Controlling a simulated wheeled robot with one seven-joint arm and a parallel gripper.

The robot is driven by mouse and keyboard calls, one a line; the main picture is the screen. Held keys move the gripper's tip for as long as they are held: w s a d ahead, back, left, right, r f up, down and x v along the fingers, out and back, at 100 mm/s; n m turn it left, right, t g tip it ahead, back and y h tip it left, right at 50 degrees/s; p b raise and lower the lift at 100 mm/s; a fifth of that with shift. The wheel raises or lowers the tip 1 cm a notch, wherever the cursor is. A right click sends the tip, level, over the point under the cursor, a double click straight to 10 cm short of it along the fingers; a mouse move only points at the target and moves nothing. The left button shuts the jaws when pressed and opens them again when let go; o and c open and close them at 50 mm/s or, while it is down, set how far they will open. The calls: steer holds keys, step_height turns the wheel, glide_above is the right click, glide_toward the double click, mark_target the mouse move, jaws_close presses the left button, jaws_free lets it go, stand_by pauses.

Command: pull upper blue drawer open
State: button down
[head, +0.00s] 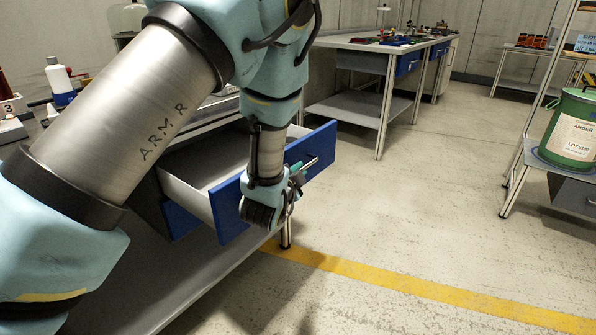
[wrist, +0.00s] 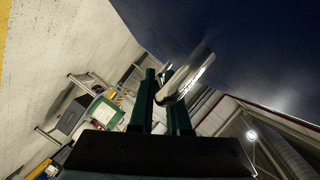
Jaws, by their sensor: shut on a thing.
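The upper blue drawer (head: 229,207) is pulled out of the workbench on the left, and its grey inside shows in the head view. A second blue front (head: 180,221) shows lower down, behind it. My gripper (head: 291,192) is at the outer face of the upper drawer, at its metal bar handle (head: 311,165). In the wrist view the two green fingers of my gripper (wrist: 160,102) are shut on the shiny handle (wrist: 186,76), with the dark blue drawer front (wrist: 240,40) beside it. My arm hides part of the drawer front.
A second workbench (head: 362,110) with blue drawers stands at the back. A green drum (head: 571,128) stands on a rack at the right. The floor between is clear, with a yellow line (head: 400,287) across it. A white bottle (head: 58,75) stands on the near bench.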

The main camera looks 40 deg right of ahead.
steer(key=c, duration=0.9)
jaws_free()
steer(key=v, duration=1)
steer(key=shift+s+a+r, duration=0.15)
steer(key=shift+s+a, duration=0.05)
steer(key=shift+a, duration=0.1)
